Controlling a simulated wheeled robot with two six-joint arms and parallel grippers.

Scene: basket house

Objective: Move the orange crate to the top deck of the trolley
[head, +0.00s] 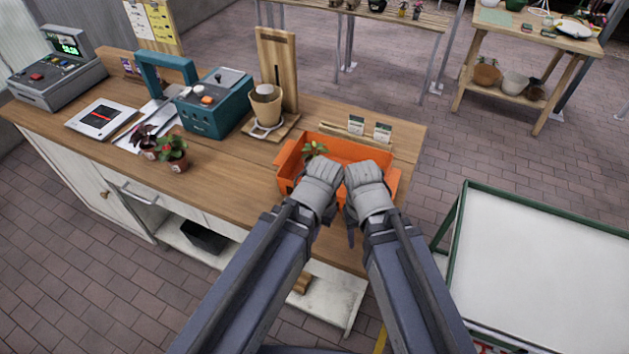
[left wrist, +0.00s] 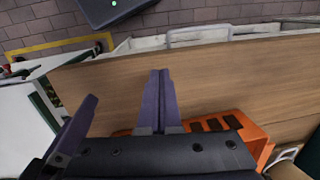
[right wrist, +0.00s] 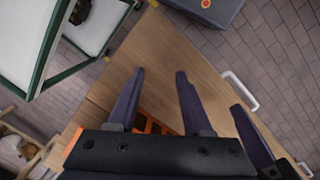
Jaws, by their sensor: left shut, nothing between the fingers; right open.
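The orange crate (head: 296,158) sits on the wooden counter, with a small leafy plant (head: 314,149) showing in it. Both grippers are over its near side, hiding part of it. My left gripper (head: 319,184) is shut and empty; in the left wrist view its fingers (left wrist: 160,75) are together with the crate (left wrist: 255,138) behind. My right gripper (head: 366,182) is open; in the right wrist view its fingers (right wrist: 159,75) are apart, with a bit of crate (right wrist: 150,124) behind. Contact cannot be told. The trolley's top deck (head: 545,265), white with a green frame, is bare at right.
The counter (head: 235,165) also holds two potted plants (head: 172,152), a teal machine (head: 214,104), a cash register (head: 57,75) and seed packets (head: 382,131). A paved gap lies between counter and trolley. A wooden table (head: 535,40) stands behind.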

